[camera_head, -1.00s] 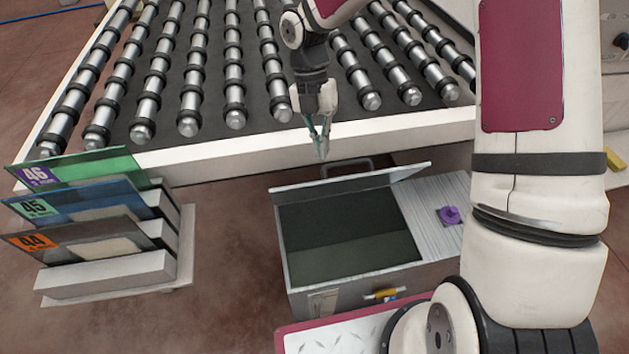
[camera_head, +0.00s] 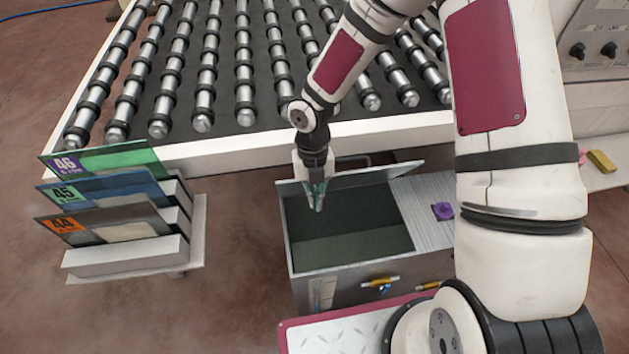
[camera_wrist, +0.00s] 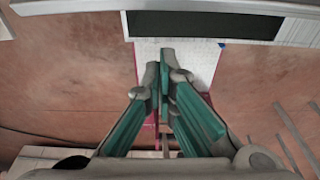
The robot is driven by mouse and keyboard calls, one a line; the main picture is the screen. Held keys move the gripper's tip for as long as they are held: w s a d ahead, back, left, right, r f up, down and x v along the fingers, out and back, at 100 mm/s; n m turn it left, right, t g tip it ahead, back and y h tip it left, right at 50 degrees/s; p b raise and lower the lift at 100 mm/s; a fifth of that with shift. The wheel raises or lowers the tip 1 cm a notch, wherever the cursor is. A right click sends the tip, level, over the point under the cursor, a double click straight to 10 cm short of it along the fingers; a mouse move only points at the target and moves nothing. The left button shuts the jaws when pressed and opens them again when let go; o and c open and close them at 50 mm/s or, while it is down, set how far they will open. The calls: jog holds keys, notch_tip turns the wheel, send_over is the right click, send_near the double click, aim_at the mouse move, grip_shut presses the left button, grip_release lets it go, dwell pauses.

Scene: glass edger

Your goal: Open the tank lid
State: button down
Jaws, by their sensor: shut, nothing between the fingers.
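The metal tank (camera_head: 345,280) stands in front of the roller table. Its lid (camera_head: 376,172) is raised along the back edge, tilted up and apart from the opening. The dark inside of the tank shows. My gripper (camera_head: 316,208) is shut and empty, pointing down in front of the lid and over the left back part of the opening in the head view. In the wrist view my gripper (camera_wrist: 164,58) shows its fingers together with nothing between them. Part of the tank (camera_wrist: 200,24) lies across the top of that view.
A roller table (camera_head: 240,140) lies behind the tank. A rack (camera_head: 125,258) with plates marked 44, 45 and 46 stands to the left. A purple object (camera_head: 442,211) sits on the tank's right top. Yellow-handled valves (camera_head: 380,282) are on its front. Floor is clear between rack and tank.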

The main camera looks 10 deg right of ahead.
jog(key=w, duration=0.1)
jog(key=w+r, duration=0.1)
jog(key=w, duration=0.1)
jog(key=shift+w+r+p, duration=0.25)
jog(key=shift+r+p, duration=0.05)
jog(key=shift+r, duration=0.05)
jog(key=shift+w, duration=0.1)
jog(key=w+b, duration=0.1)
jog(key=w+r, duration=0.1)
jog(key=w+b, duration=0.1)
jog(key=w, duration=0.1)
jog(key=shift+r+b, duration=0.3)
jog(key=shift+r, duration=0.05)
jog(key=shift+w+r, duration=0.3)
jog(key=shift+w, duration=0.15)
jog(key=shift+r, duration=0.1)
jog(key=shift+s, duration=0.15)
